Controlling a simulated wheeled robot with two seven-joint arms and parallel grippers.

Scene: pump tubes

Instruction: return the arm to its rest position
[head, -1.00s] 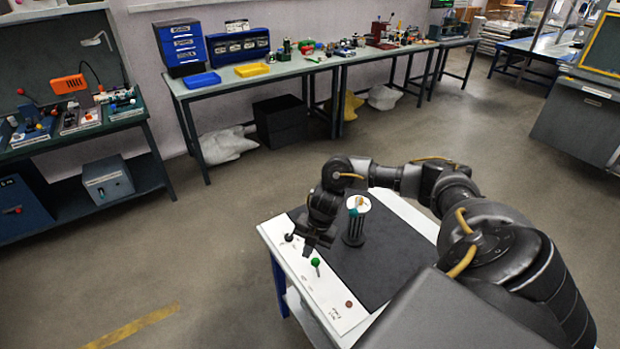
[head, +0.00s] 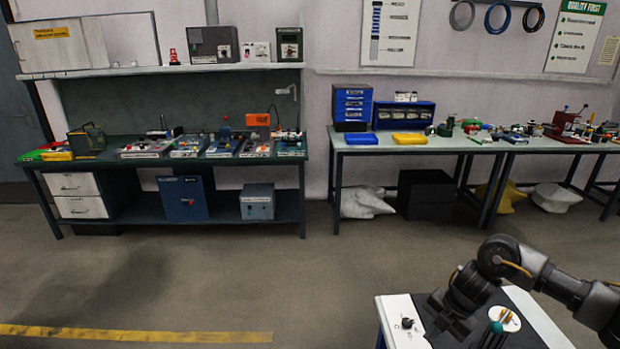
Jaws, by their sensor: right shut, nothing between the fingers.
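My right arm comes in from the right edge at the lower right of the head view. Its dark gripper (head: 446,328) hangs over the left part of a small white-topped table (head: 393,306), shut and empty. A dark upright holder with a round white top (head: 507,319) stands just right of the gripper, with a green-tipped piece (head: 496,327) by its rim. A gap shows between holder and gripper. A small black knob (head: 407,323) sits on the white strip left of the gripper. The bottom edge cuts off the table's near part. My left gripper is out of view.
A dark mat (head: 529,335) covers much of the small table. A green workbench (head: 230,150) with devices stands at the back left. Another bench (head: 480,147) with blue drawers and trays runs along the back right. The floor between is clear, with a yellow line at lower left.

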